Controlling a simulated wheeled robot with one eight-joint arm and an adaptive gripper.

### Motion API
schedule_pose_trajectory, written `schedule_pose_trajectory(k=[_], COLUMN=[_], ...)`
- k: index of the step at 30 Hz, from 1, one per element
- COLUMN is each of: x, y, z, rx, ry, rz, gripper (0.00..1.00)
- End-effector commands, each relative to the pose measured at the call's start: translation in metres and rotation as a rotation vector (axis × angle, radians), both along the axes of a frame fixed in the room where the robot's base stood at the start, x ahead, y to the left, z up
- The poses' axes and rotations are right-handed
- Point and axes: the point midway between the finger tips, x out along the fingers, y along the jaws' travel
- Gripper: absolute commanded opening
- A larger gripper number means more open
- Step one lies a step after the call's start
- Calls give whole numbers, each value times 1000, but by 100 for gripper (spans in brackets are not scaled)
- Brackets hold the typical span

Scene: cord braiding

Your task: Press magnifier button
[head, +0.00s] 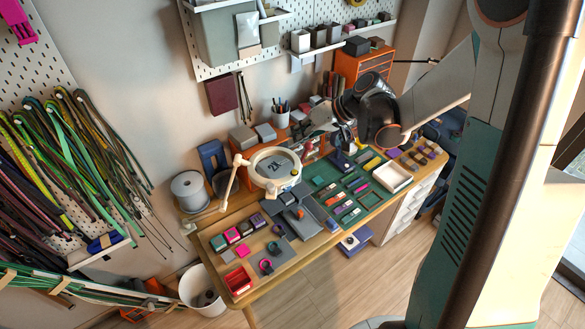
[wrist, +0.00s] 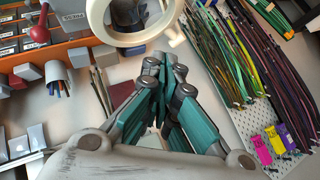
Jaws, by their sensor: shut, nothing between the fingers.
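The magnifier (head: 253,172) is a cream ring lamp on a jointed arm, over the left-middle part of the workbench in the head view. A small coloured spot, possibly its button, shows on the ring's right side. In the wrist view the magnifier's ring (wrist: 98,22) is at the top, cut off by the edge, just beyond my fingertips. My gripper (wrist: 163,65) is shut and empty, its teal fingers together. In the head view it is up and right of the ring, apart from it, and partly hidden by my wrist. The button is not clear in the wrist view.
The workbench (head: 262,290) holds trays, small coloured blocks and a white open box (head: 393,178). Cords (head: 75,150) hang on the left wall.

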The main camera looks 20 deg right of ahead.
Motion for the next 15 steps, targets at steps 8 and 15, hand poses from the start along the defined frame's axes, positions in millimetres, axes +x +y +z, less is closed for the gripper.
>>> schedule_pose_trajectory(k=[8, 15], x=[0, 0], y=[0, 0], z=[-1, -16], rx=[-1, -1], ry=[0, 0], rz=[-1, -1], gripper=[0, 0])
